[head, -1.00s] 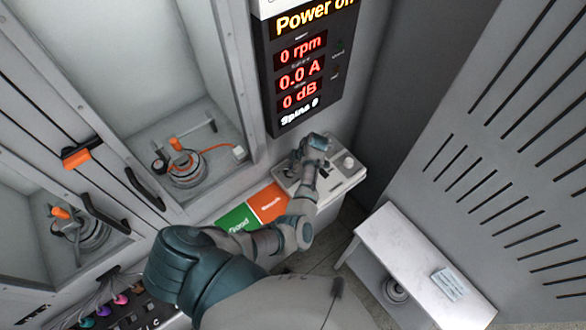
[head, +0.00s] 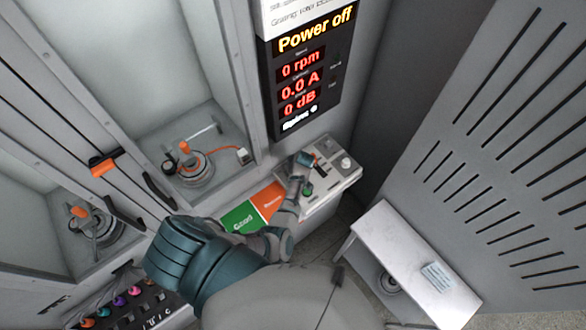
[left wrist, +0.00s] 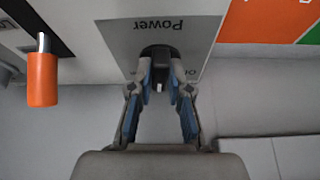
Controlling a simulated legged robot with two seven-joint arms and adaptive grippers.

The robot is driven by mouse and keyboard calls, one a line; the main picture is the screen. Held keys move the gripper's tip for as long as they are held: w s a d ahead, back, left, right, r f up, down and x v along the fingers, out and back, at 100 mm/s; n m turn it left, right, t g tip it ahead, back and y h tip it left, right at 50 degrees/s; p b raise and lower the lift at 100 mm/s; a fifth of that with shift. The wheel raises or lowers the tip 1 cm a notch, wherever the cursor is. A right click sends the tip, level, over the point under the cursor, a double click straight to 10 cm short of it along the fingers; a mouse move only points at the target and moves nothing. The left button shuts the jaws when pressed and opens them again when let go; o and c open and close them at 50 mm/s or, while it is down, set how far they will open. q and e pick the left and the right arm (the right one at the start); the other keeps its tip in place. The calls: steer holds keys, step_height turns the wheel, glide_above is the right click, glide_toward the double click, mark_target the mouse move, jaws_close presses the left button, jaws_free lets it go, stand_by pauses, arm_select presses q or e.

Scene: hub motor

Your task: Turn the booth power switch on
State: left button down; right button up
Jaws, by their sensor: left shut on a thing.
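The power switch (left wrist: 157,54) is a black rocker or lever on a grey plate marked "Power" in the left wrist view. The letters appear upside down there. My left gripper (left wrist: 160,78) has its fingertips closed on the switch's small lever. The dark display (head: 303,80) above reads "Power off", with 0 rpm, 0.0 A and 0 dB. My right gripper is in neither view.
An orange-handled lever (left wrist: 42,78) stands near the switch. A green knob (head: 307,190) and a pale knob (head: 346,162) are on the panel. Green (head: 240,218) and orange (head: 269,201) areas adjoin it. A white bench (head: 405,260) stands lower right.

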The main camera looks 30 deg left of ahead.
arm_select(q)
steer(key=m, duration=0.2)
steer(key=a+m+t+h, duration=0.1)
steer(key=m, duration=0.1)
steer(key=shift+r, duration=0.15)
steer(key=m+t, duration=0.1)
steer(key=m, duration=0.2)
steer(key=shift+h, duration=0.4)
steer(key=shift+w+r+m, duration=0.1)
steer(key=shift+m, duration=0.2)
steer(key=shift+w, duration=0.1)
steer(key=c, duration=1.3)
jaws_free()
steer(key=shift+c, duration=0.2)
steer(key=shift+o, duration=1.2)
steer(key=shift+d, duration=0.1)
steer(key=shift+f, duration=0.25)
